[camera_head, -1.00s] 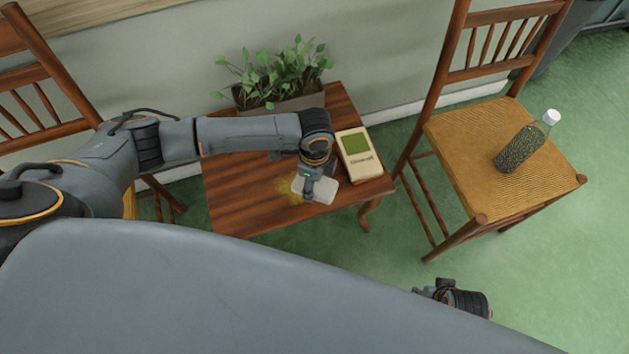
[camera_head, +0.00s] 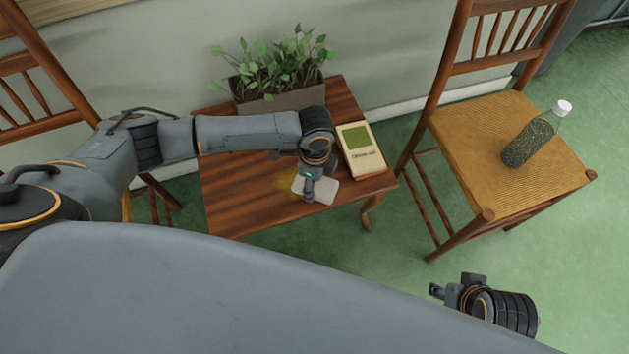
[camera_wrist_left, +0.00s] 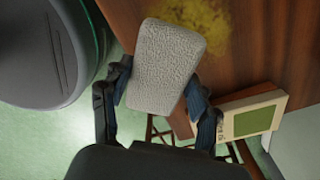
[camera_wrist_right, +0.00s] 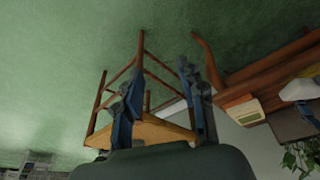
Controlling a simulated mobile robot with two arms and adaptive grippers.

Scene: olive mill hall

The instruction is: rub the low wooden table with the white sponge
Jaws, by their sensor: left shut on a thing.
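The low wooden table (camera_head: 240,200) stands against the wall. A yellowish powdery smear (camera_head: 285,183) lies on its top, and it also shows in the left wrist view (camera_wrist_left: 205,32). My left gripper (camera_head: 310,192) is shut on the white sponge (camera_head: 325,191), low over the front right of the table beside the smear. In the left wrist view the sponge (camera_wrist_left: 165,65) sits between both fingers. Whether it touches the wood is hard to tell. My right gripper (camera_head: 438,292) is open and empty, away from the table, low in the head view.
A planter with green leaves (camera_head: 285,98) stands at the table's back. A cream and green box or book (camera_head: 361,150) lies at its right edge. A chair (camera_head: 490,160) at right holds a bottle of dark contents (camera_head: 530,142). Another chair (camera_head: 35,95) stands left.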

